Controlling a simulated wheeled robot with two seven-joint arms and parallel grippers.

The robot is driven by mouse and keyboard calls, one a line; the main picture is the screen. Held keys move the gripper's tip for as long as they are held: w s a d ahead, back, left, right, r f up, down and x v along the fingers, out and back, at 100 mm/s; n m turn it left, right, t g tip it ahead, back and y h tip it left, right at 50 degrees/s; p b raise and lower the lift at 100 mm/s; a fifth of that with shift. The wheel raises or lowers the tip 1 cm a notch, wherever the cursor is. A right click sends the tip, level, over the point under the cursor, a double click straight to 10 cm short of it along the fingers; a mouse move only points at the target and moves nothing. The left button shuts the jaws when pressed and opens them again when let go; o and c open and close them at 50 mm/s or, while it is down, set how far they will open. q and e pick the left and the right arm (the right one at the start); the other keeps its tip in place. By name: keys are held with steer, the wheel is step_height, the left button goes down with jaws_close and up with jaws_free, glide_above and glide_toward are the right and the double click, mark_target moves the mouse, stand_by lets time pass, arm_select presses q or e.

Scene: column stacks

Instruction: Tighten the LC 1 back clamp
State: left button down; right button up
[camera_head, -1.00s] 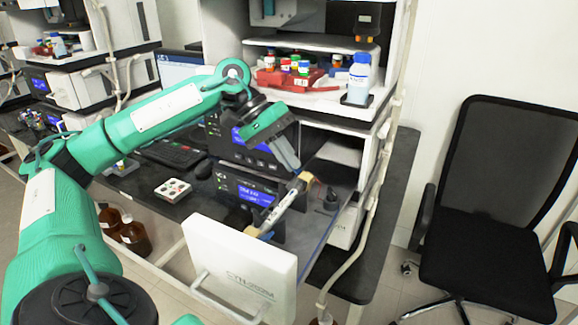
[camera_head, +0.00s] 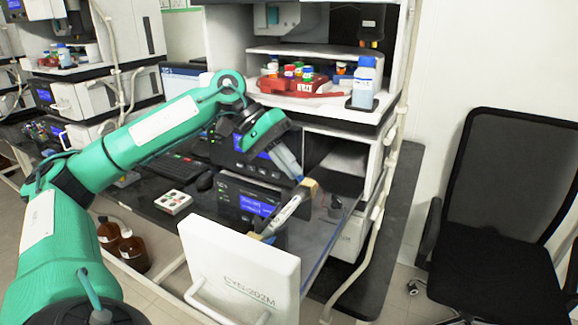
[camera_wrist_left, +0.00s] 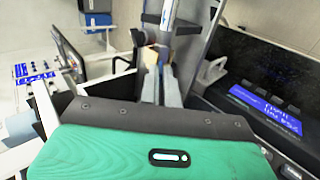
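A white column (camera_head: 290,210) lies in the open, clear-sided drawer with a white front (camera_head: 240,268) marked CYG-202M. A tan clamp (camera_head: 309,187) sits at its back end and another tan clamp (camera_head: 258,236) at its front end. My left gripper (camera_head: 298,179) points down at the back clamp, with its fingertips touching or very close to it. In the left wrist view, the grey fingers (camera_wrist_left: 163,82) reach to a tan piece (camera_wrist_left: 150,56), which they partly hide. I cannot tell whether they are shut on it. My right gripper is not in view.
Black instruments with lit blue screens (camera_head: 258,206) stand left of the drawer. A shelf above holds a red tray (camera_head: 300,86) of small bottles and a blue-capped bottle (camera_head: 364,85). A black chair (camera_head: 500,225) stands at the right. Brown bottles (camera_head: 133,250) sit below the bench.

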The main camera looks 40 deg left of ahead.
arm_select(q)
steer(key=shift+f, duration=0.1)
steer(key=c, duration=1.6)
jaws_free()
steer(key=v, duration=1.4)
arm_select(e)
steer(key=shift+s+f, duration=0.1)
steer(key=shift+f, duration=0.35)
arm_select(q)
steer(key=shift+d, duration=0.1)
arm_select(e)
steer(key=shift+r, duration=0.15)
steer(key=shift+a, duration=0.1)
